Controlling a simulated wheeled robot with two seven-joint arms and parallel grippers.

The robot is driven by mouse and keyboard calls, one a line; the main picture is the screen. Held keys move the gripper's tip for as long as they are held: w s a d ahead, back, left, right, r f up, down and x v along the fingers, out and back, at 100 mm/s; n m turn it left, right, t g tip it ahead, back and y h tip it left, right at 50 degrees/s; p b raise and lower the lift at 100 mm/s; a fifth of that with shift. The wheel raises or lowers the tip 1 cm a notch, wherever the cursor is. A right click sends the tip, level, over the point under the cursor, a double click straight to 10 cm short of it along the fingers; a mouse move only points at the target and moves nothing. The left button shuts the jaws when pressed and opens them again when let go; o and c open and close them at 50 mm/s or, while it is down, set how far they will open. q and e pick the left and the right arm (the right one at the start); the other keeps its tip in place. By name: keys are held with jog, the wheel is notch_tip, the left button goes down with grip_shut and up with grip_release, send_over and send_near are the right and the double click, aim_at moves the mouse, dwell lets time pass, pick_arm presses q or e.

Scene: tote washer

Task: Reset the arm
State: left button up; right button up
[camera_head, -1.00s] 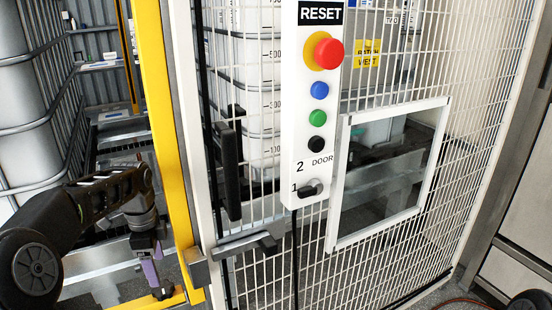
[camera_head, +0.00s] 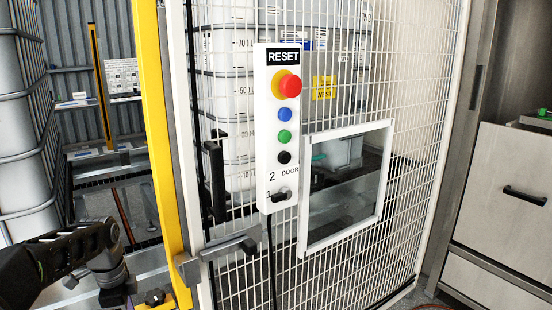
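A white control panel (camera_head: 277,145) labelled RESET hangs on the front of a white mesh fence door. It carries a red mushroom button on a yellow collar (camera_head: 287,84), a blue button (camera_head: 285,114), a green button (camera_head: 284,136), a black button (camera_head: 284,157) and a black door selector switch (camera_head: 281,194) marked 1 and 2. My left arm (camera_head: 70,260) comes in at the lower left, left of the yellow post and apart from the panel. Its gripper fingers are cut off or hidden at the bottom edge. My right gripper is out of view.
A yellow post (camera_head: 160,130) stands between my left arm and the panel. A grey latch bar (camera_head: 215,252) crosses the fence's left edge. A framed window (camera_head: 345,187) is right of the panel. Grey cabinet drawers (camera_head: 515,200) stand at the far right.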

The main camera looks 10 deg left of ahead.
pick_arm(q)
jog(key=s+d+f+n+h, duration=0.25)
jog(key=d+f+n, duration=0.25)
jog(key=d+f, duration=1.5)
jog(key=s+d+f+n, duration=0.3)
jog(key=s+d, duration=0.1)
jog(key=s, duration=0.2)
jog(key=s+d+f+n+h+p, duration=0.1)
jog(key=s+d+f+n, duration=0.2)
jog(key=s, duration=0.3)
jog(key=s+d+f+n, duration=0.3)
jog(key=s+d+f, duration=0.1)
jog(key=s+d, duration=0.2)
jog(key=shift+s+f+n+t, duration=0.3)
jog(key=shift+s+f, duration=0.1)
jog(key=shift+s, duration=0.2)
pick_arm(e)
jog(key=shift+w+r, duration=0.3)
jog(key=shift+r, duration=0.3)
pick_arm(q)
jog(key=shift+h, duration=0.25)
